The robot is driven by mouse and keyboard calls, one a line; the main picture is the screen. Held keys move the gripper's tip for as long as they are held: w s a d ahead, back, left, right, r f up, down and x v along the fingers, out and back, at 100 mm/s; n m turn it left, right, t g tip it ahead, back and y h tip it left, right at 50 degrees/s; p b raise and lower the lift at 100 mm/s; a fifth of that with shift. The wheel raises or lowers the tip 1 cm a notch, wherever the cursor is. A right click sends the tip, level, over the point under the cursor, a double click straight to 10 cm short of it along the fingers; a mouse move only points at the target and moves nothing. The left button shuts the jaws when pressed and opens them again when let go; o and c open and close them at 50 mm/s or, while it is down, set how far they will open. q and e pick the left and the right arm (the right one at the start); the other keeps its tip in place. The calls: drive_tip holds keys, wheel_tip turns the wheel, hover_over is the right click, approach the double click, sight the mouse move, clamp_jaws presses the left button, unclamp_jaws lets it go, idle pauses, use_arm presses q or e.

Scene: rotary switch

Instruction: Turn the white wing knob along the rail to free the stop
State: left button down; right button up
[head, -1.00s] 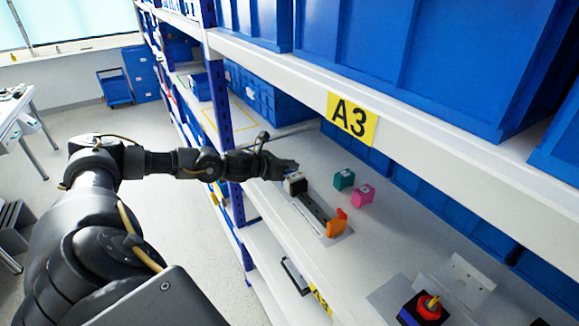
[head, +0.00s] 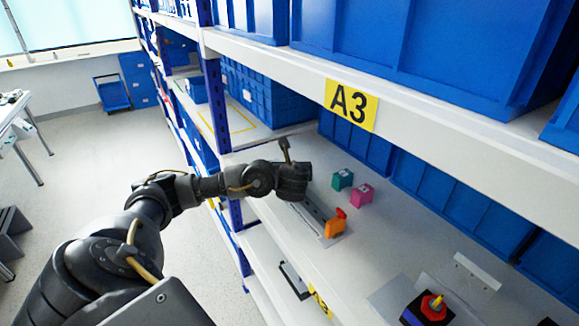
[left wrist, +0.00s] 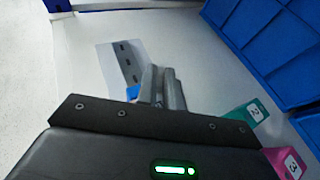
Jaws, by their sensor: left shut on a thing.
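My left gripper (head: 293,184) reaches in over the left end of a grey slotted rail (head: 313,215) on the shelf and covers that end. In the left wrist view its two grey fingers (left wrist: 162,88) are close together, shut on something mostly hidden. The white wing knob cannot be made out now; the pale block at that end is behind the gripper. A small blue part (left wrist: 132,92) shows left of the fingers. The rail (left wrist: 125,62) shows beyond it with dark slots. An orange block with a red wing (head: 335,227) stands at the rail's near end. My right gripper is not seen.
A teal block (head: 342,180) and a pink block (head: 362,195) stand behind the rail. A red knob on a dark base (head: 430,307) is at the lower right.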

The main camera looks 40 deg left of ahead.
use_arm(q)
drive_tip(key=n+g+y, duration=0.1)
drive_tip(key=n+g+y+p, duration=0.1)
drive_tip(key=shift+w+d+r+n+g, duration=0.2)
drive_tip(key=shift+n+g, duration=0.2)
drive_tip(key=n+g+y+p, duration=0.1)
drive_tip(key=n+g+p, duration=0.1)
drive_tip(key=p, duration=0.2)
drive_tip(key=shift+w, duration=0.1)
drive_tip(key=shift+f+n+g+y+p, duration=0.2)
drive_tip(key=shift+n+g+y+p, duration=0.3)
drive_tip(key=shift+n+g+p, duration=0.25)
drive_tip(key=c, duration=1.5)
unclamp_jaws()
